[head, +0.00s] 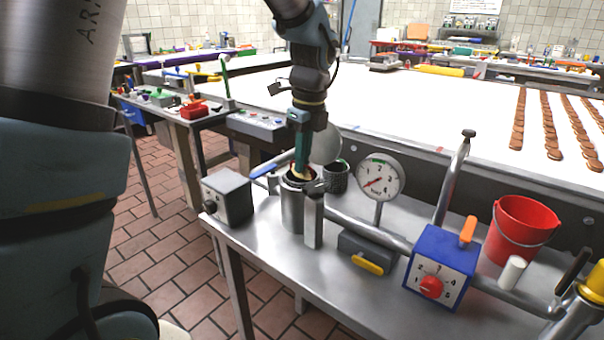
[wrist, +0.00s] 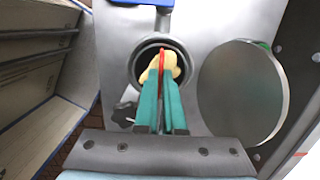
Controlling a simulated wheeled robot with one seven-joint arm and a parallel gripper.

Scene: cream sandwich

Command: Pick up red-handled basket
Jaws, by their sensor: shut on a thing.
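My gripper (head: 302,170) points straight down into the top of a metal cylinder (head: 292,213) on the steel bench. In the wrist view my teal fingers (wrist: 162,88) are closed together on a thin red handle (wrist: 162,58). Cream-coloured pieces (wrist: 174,63) show around the handle, inside the dark round opening (wrist: 136,66). The basket's body is hidden inside the cylinder and behind my fingers. A round grey lid (head: 325,146) stands open beside the opening; it also shows in the wrist view (wrist: 243,92).
A pressure gauge (head: 379,180), a grey box (head: 227,197), a blue dial box (head: 441,267) and a red bucket (head: 521,229) stand on the bench. A dark textured cup (head: 337,178) is close behind the cylinder. A long white table with brown discs lies beyond.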

